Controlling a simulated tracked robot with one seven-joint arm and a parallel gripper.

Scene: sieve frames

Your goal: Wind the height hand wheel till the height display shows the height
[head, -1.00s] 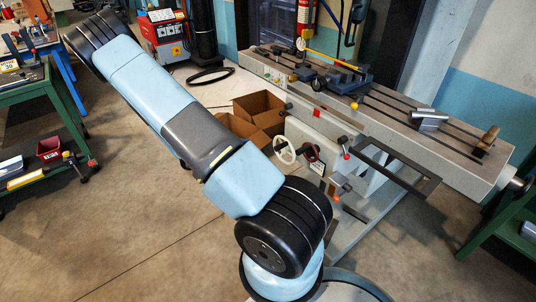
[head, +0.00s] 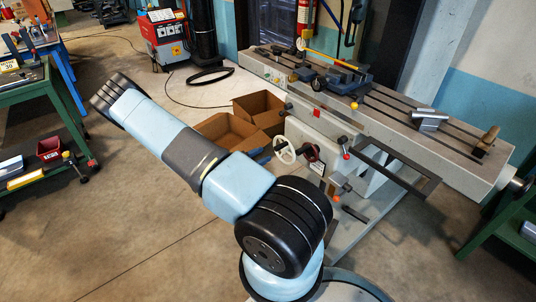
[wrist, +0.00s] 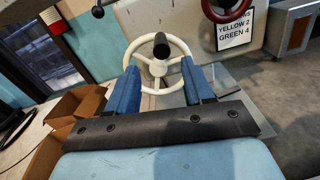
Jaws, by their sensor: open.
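A white spoked hand wheel (wrist: 157,69) with a black knob (wrist: 161,46) is ahead of my gripper in the wrist view. It also shows in the head view (head: 285,151) on the machine's front. My gripper (wrist: 160,66) is open, its two blue fingers on either side of the wheel's lower half as seen from the wrist; I cannot tell whether they touch it. A dark red hand wheel (wrist: 229,8) is to the right, also in the head view (head: 311,152). I cannot tell which wheel is for height. No readable height display shows.
Open cardboard boxes (head: 228,134) stand on the floor left of the wheels. The machine's long slotted table (head: 385,100) is above. Floor in front left is clear.

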